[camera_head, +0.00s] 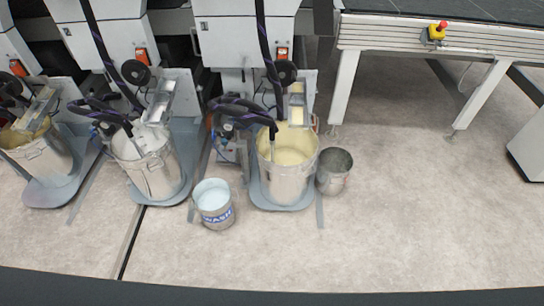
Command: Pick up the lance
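A lance (272,146) appears to stand in the cream-filled metal bucket (287,182) at the centre; a dark hose (240,106) arches to its top. Its lower end is hidden in the bucket. A similar lance (130,133) with a dark hose leans into the white-filled bucket (152,176) to the left. Which of them the task means, I cannot tell. Neither of my grippers shows in the head view.
A bucket marked WASH (214,206) with pale liquid and a dark empty-looking metal bucket (334,173) stand on the floor beside the central bucket. A conveyor frame (400,40) with a red emergency button (441,26) is upper right. The floor (420,220) at lower right is clear.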

